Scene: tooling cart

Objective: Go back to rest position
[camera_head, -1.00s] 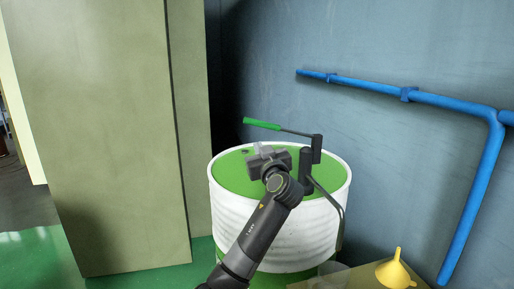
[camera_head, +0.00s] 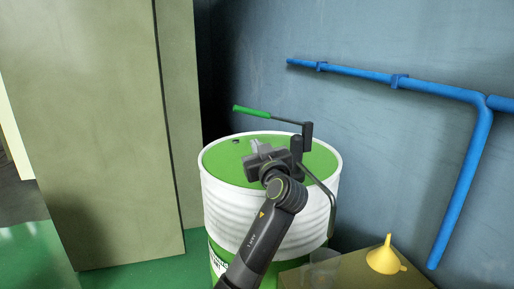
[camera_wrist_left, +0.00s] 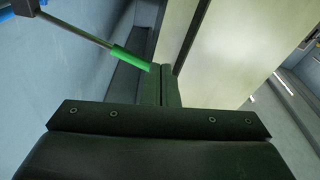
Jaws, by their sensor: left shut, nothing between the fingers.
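My left gripper (camera_head: 258,147) is in front of the white and green drum (camera_head: 225,205) in the head view, over its green lid. It is shut and empty. In the left wrist view its two dark fingers (camera_wrist_left: 161,86) meet. The pump on the drum has a green-gripped handle (camera_head: 252,111), which points left and up, apart from my gripper. The green grip (camera_wrist_left: 131,58) also shows at the upper left of the left wrist view. My arm hides part of the drum and of the pump's base. My right gripper is in neither view.
A tall beige cabinet (camera_head: 110,130) stands left of the drum. A yellow funnel (camera_head: 385,258) sits on a box (camera_head: 345,272) at the lower right, beside a clear container (camera_head: 322,270). A blue pipe (camera_head: 440,92) runs along the wall. Green floor is open at the lower left.

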